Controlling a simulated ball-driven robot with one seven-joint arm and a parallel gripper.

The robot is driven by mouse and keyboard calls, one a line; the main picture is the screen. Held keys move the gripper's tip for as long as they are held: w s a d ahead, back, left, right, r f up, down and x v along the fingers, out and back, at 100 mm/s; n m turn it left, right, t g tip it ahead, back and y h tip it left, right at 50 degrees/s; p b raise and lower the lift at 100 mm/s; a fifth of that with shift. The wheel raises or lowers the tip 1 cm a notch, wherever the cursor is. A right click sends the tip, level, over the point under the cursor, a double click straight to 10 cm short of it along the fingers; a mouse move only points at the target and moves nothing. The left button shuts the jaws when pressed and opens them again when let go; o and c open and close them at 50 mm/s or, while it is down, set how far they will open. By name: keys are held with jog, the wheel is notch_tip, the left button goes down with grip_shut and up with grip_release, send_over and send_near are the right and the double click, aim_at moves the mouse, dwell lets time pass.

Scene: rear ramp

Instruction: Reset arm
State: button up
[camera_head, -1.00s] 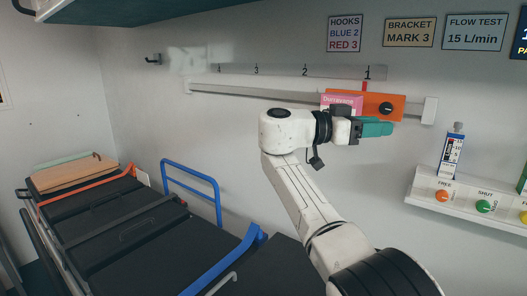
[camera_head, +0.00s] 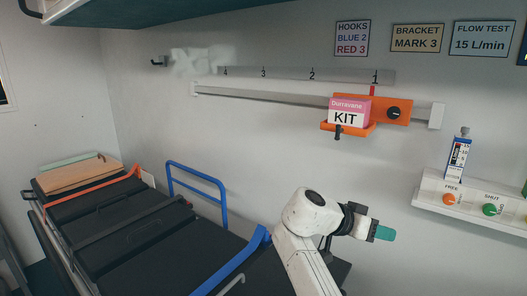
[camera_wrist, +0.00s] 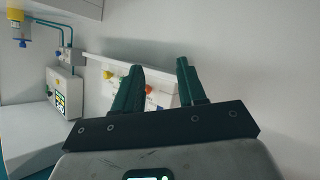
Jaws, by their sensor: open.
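My gripper (camera_head: 383,233) shows in the head view at the end of my white arm, low and right of the stretcher, below the wall rail and apart from it. In the wrist view its two green fingers (camera_wrist: 158,82) stand apart with nothing between them. The arm is bent, with the gripper pointing right.
An orange bracket (camera_head: 387,108) sits on the wall rail (camera_head: 290,98) near mark 1, with a pink and white kit box (camera_head: 348,112) on it. A white shelf with buttons (camera_head: 470,199) is at the right. A stretcher (camera_head: 120,225) with a blue side rail (camera_head: 197,183) fills the left.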

jog(key=s+d+f+n+g+y+p, duration=0.25)
jog(key=s+f+n+y, duration=0.4)
jog(key=s+f, duration=1.45)
jog(key=s+a+f+n+y, duration=0.1)
jog(key=s+n+y, duration=0.1)
jog(key=s, duration=1)
jog(key=s+f+n+y+p, duration=0.1)
jog(key=s+y, duration=0.3)
jog(key=s, duration=0.8)
jog(key=shift+a+f+n, duration=0.35)
jog(key=shift+f+n, duration=0.3)
jog(key=shift+f, duration=0.1)
